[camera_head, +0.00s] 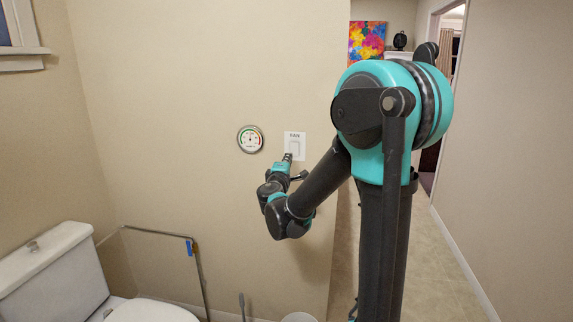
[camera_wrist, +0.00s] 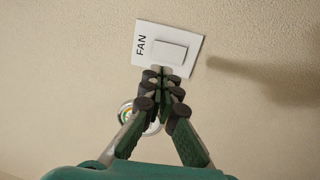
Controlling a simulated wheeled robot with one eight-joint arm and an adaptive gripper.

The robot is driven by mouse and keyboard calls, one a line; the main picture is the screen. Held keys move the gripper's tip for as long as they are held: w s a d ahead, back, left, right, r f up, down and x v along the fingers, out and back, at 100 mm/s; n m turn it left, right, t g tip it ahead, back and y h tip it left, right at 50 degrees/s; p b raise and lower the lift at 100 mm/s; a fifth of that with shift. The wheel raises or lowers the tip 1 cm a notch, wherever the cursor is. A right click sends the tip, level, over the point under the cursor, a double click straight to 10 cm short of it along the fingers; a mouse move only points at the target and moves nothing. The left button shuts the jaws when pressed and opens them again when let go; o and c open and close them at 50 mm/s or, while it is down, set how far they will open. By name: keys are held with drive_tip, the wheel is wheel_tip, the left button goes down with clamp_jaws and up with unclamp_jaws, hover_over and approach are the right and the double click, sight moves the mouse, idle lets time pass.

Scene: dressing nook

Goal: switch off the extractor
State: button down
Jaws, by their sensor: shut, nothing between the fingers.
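The extractor switch is a white wall plate marked FAN (camera_head: 295,141) with a rocker in its middle. It also shows near the top of the wrist view, with its rocker (camera_wrist: 169,52) just beyond the fingertips. My gripper (camera_head: 288,157) is shut and empty. Its fingertips (camera_wrist: 163,71) overlap the lower edge of the plate in the wrist view. In the head view the tips lie at the plate's lower edge. I cannot tell whether they touch it. Which way the rocker is tipped is too small to tell.
A round dial gauge (camera_head: 250,139) hangs on the wall left of the plate and is partly hidden behind the fingers in the wrist view. A toilet (camera_head: 62,270) stands at lower left, with a thin metal frame (camera_head: 198,268) beside it. A hallway floor (camera_head: 435,270) opens at right.

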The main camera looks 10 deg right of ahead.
sight(294, 146)
drive_tip(key=x, duration=0.7)
drive_tip(key=shift+w, duration=0.25)
drive_tip(key=shift+w+d+r, duration=0.1)
drive_tip(key=shift+w, duration=0.05)
